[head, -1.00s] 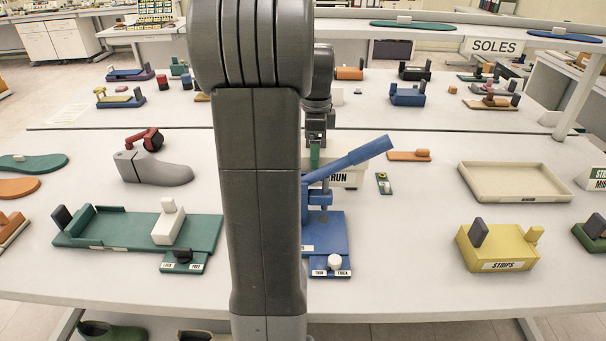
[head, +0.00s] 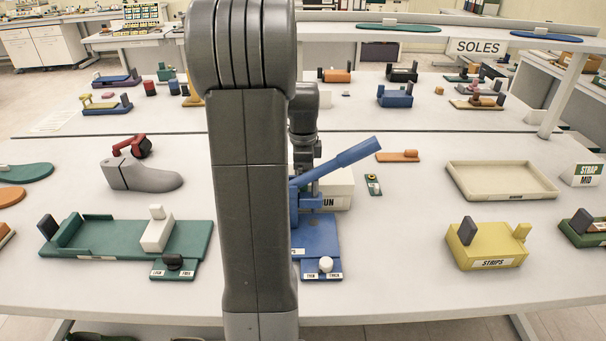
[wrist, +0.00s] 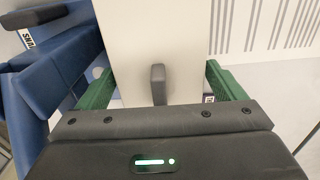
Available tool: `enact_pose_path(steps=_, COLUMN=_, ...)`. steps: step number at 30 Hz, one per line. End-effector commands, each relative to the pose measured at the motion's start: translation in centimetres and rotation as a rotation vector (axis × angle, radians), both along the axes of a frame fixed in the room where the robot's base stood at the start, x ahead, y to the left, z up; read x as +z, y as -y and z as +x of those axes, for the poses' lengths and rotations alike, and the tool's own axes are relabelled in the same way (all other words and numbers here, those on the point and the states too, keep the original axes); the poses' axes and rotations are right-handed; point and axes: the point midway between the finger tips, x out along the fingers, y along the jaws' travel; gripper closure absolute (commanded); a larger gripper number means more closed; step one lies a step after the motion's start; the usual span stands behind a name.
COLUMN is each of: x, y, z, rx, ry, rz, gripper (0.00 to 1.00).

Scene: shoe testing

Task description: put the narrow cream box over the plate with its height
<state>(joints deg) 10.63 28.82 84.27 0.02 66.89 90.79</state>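A cream box (head: 338,188) with a partly hidden label ending in "UN" stands behind the blue lever press (head: 318,236) in the head view. In the wrist view a cream box top (wrist: 150,35) lies under my gripper (wrist: 160,78), with a dark grey upright tab (wrist: 158,84) on it. My green fingers are spread wide on either side of the tab, apart from it. They lie close to the box's side edges; contact cannot be told. In the head view my arm and the press hide the fingers. Which plate matches the box's height cannot be told.
The blue press's raised lever (head: 345,160) is beside my gripper. A green fixture (head: 120,236) is left, a yellow STRIPS block (head: 487,246) and a cream tray (head: 503,181) right. A grey shoe last (head: 143,175) stands at left.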

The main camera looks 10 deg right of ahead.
Motion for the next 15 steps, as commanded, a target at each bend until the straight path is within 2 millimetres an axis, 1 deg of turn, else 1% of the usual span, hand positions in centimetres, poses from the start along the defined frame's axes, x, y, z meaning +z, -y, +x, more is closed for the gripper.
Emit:
enact_pose_path(steps=10, x=0.3, y=0.0, z=0.0, rx=0.000, ry=0.001, rz=0.000, gripper=0.00)
enact_pose_path(steps=13, x=1.2, y=0.0, z=0.1, rx=0.000, ry=0.004, rz=-0.001, gripper=0.00)
enact_pose_path(steps=15, x=2.3, y=0.0, z=0.1, rx=0.000, ry=0.006, rz=-0.001, gripper=0.00)
